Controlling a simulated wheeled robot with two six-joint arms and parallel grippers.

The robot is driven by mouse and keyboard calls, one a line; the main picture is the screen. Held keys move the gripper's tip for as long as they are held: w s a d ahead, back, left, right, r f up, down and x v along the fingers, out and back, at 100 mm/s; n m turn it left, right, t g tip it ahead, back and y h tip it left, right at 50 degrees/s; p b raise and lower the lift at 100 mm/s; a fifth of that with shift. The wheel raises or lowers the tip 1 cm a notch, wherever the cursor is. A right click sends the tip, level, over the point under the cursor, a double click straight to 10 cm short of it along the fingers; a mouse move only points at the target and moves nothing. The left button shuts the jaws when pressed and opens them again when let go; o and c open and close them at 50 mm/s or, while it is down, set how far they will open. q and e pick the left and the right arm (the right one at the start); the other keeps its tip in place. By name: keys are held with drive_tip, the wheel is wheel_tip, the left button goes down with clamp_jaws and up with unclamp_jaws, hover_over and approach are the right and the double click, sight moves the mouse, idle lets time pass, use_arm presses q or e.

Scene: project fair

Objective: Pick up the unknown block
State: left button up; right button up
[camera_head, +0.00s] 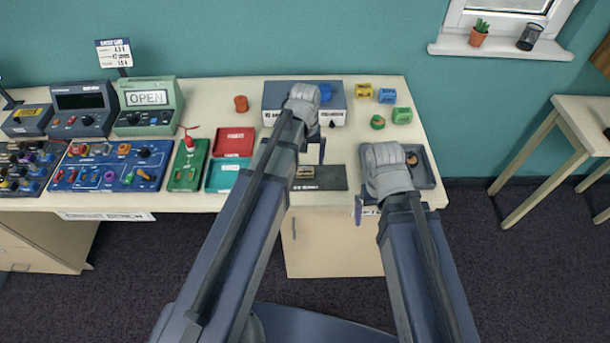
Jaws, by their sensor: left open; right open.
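No block is clearly marked as the unknown one. A small pale block (305,171) lies on the dark mat (330,178), just below my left gripper in the picture. A dark brown piece (411,158) lies in the dark tray (428,180) beside my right gripper. My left gripper (300,150) is open and seems to be above the box and mat. My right gripper (384,205) is open over the tray. Their inner jaws are largely hidden.
Yellow (364,90), blue (387,95) and green (402,115) blocks and a round green piece (377,122) stand at back right. An orange piece (241,103), red tray (235,142), teal tray (224,176) and electronics panels (112,165) lie left.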

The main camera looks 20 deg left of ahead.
sight(305, 170)
use_arm(q)
drive_tip(key=f+b, duration=0.5)
drive_tip(key=shift+w+f, duration=0.2)
drive_tip(key=shift+w, duration=0.1)
drive_tip(key=shift+r, duration=0.1)
drive_tip(key=c, duration=1.4)
